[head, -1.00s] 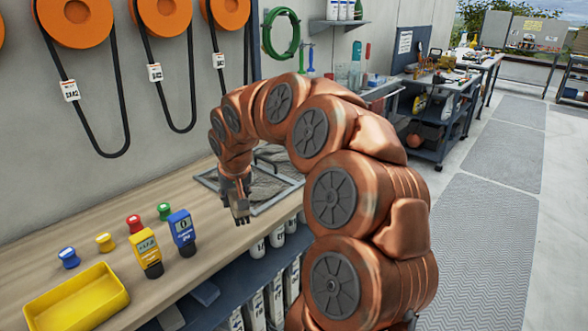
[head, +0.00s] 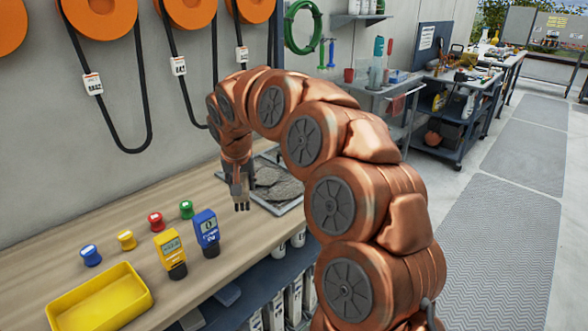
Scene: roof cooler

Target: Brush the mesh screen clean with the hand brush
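The mesh screen (head: 285,190) appears to be the grey panel in a thin metal frame lying on the wooden bench, partly hidden behind my arm. Its middle looks dark and dirty. My gripper (head: 241,207) points down over the bench, just left of the screen's frame. I see nothing held in it, but its fingers are small and close together, so I cannot tell whether it is open or shut. I cannot make out a hand brush for certain. Small blue and green handled tools (head: 331,54) hang on the wall behind.
A yellow tray (head: 100,312) sits at the bench's near left. A yellow meter (head: 170,252), a blue meter (head: 206,232) and several small coloured knobs (head: 156,221) stand near it. Belts hang on the wall. A cart (head: 445,120) stands farther back; the right floor is clear.

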